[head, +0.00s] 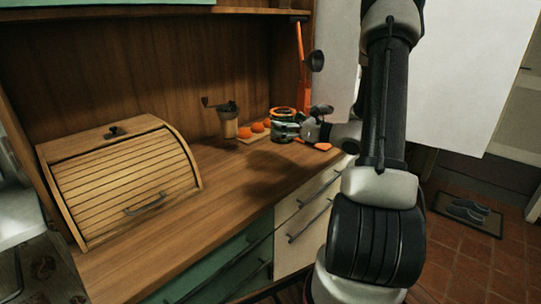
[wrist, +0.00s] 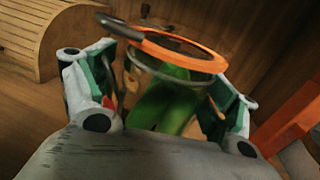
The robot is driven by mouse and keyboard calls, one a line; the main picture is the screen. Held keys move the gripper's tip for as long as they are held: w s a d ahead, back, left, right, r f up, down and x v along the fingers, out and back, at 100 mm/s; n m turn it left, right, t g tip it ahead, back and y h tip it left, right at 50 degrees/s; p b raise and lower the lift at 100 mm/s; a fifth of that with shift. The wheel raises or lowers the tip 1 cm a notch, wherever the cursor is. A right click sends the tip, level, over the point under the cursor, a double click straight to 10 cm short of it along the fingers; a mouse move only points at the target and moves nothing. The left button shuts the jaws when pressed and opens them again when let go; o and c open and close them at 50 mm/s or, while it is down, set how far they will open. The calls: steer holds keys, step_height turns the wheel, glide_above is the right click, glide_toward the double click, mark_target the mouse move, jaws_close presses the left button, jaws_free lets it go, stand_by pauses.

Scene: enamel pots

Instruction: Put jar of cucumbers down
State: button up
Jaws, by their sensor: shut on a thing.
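The jar of cucumbers (wrist: 172,95) is a clear glass jar with an orange-rimmed lid and green cucumbers inside. My gripper (wrist: 160,105) is shut around it, one finger on each side of the glass. In the head view my gripper (head: 290,130) reaches in from the right, and the jar (head: 284,113) shows at the right part of the wooden counter (head: 215,185). The jar's base is hidden in the wrist view. I cannot tell whether it touches the counter.
A wooden bread box (head: 120,180) stands at the left. A coffee grinder (head: 228,120) and several orange round things (head: 245,132) on a board are left of the jar. A tall orange object (head: 300,45) is behind. The counter's middle is clear.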

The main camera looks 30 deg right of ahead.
step_height(320, 180, down, 5)
steer(key=shift+w+a+f, duration=0.1)
steer(key=shift+f, duration=2.25)
steer(key=shift+f, duration=0.1)
steer(key=o, duration=1.7)
